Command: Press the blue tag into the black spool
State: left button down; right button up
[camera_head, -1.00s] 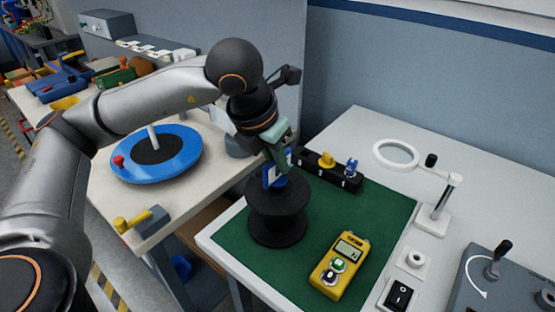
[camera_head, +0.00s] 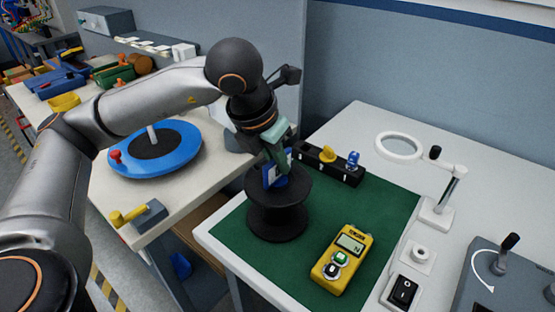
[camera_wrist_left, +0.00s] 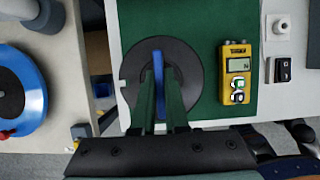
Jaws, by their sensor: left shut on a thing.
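The black spool (camera_head: 277,222) stands upright on the green mat (camera_head: 236,243) near the mat's left side. My left gripper (camera_head: 277,160) is above the spool and shut on the blue tag (camera_head: 273,176), which is upright and shows a white label. In the left wrist view the blue tag (camera_wrist_left: 158,84) is edge-on between the two green fingers (camera_wrist_left: 160,107), over the middle of the spool's top flange (camera_wrist_left: 187,63). Its lower edge meets or hides the spool's centre; I cannot tell how deep it sits. My right gripper is not in view.
A yellow meter (camera_head: 342,259) lies right of the spool. A black block (camera_head: 330,166) with yellow and blue knobs stands behind it. A magnifier (camera_head: 398,146) and a switch (camera_head: 403,291) are at right. A blue round turntable (camera_head: 185,160) is on the left table.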

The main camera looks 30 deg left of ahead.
pick_arm(q)
jog(key=shift+s+f, duration=0.1)
jog(key=shift+f, duration=0.15)
jog(key=c, duration=1.2)
grip_release()
jog(key=shift+c, duration=0.2)
jog(key=o, duration=0.4)
jog(key=shift+r, duration=0.1)
jog(key=p+v, duration=0.1)
jog(key=v, duration=1.1)
jog(key=shift+r, duration=0.3)
